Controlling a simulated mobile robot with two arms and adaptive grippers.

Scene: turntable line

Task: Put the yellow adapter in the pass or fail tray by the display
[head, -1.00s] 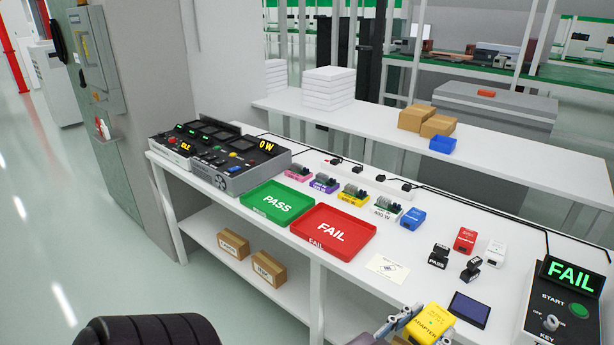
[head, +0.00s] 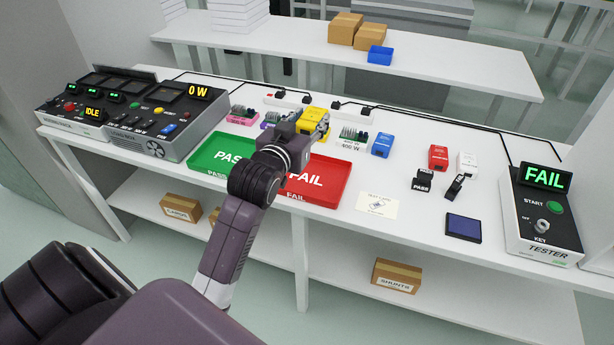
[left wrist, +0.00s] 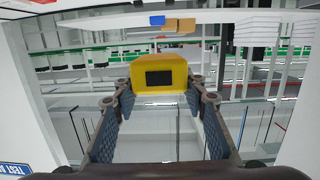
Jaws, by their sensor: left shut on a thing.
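The yellow adapter (head: 312,118) is held by my left gripper (head: 318,130) above the table, near the back edge of the red FAIL tray (head: 342,187). In the left wrist view the adapter (left wrist: 174,97) sits between the two fingertips, with a dark socket on its face. The green PASS tray (head: 205,157) lies left of the red one; my left arm crosses in front of both. No object shows in the visible parts of the trays. The tester's display (head: 543,178) at the right reads FAIL in green. My right gripper is out of view.
A row of load boards, with a pink one (head: 242,117) and a green one (head: 352,138), stands behind the trays. Blue (head: 381,145), red (head: 438,157) and white adapters stand to the right. Black stamps, a dark pad (head: 463,227) and a card (head: 377,204) lie nearer the front.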

